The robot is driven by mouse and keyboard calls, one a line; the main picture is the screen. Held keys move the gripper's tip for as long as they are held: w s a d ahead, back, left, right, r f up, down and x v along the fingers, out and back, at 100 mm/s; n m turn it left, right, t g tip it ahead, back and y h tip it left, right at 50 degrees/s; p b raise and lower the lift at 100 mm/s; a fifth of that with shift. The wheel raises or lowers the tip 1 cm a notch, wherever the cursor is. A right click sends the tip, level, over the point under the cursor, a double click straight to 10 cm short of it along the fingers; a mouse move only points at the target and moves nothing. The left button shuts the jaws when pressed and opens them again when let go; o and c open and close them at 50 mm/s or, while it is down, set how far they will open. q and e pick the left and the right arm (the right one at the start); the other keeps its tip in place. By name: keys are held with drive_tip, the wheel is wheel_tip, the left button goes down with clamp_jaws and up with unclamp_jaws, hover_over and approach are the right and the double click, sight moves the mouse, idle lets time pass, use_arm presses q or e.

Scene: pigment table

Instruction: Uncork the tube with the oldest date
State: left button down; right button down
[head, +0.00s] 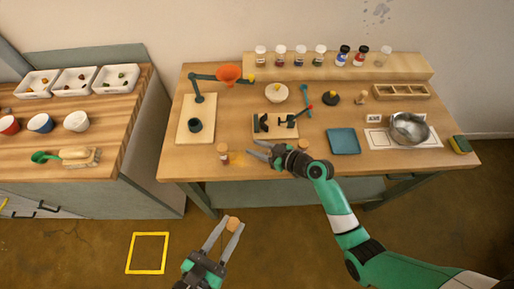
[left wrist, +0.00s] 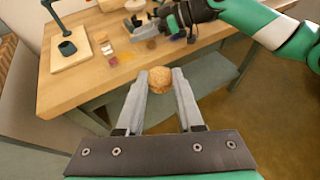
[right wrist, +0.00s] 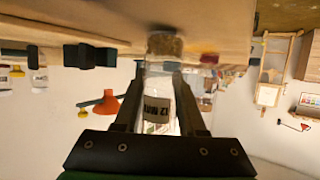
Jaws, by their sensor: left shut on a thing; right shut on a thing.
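My left gripper (head: 232,226) is in front of the table, over the floor, shut on a brown cork (left wrist: 160,80). No glass shows below this cork in the left wrist view. My right gripper (head: 251,149) is over the table's front part, shut on a clear glass tube (right wrist: 158,90). Its printed label appears upside down and I cannot read the full date. The tube's upper end in that view is brown and grainy; I cannot tell whether this is cork or contents. A small corked tube with red contents (head: 224,157) stands left of the right gripper.
A holder with black clamps (head: 262,124) stands behind the right gripper. A blue tray (head: 344,141) and metal bowl (head: 409,128) lie to the right. Several jars stand on the rear shelf (head: 300,65).

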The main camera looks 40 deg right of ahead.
use_arm(q)
drive_tip(key=shift+f, duration=0.2)
use_arm(e)
drive_tip(key=shift+f, duration=0.15)
drive_tip(key=shift+c, duration=2.4)
unclamp_jaws()
use_arm(q)
drive_tip(key=shift+r, duration=0.1)
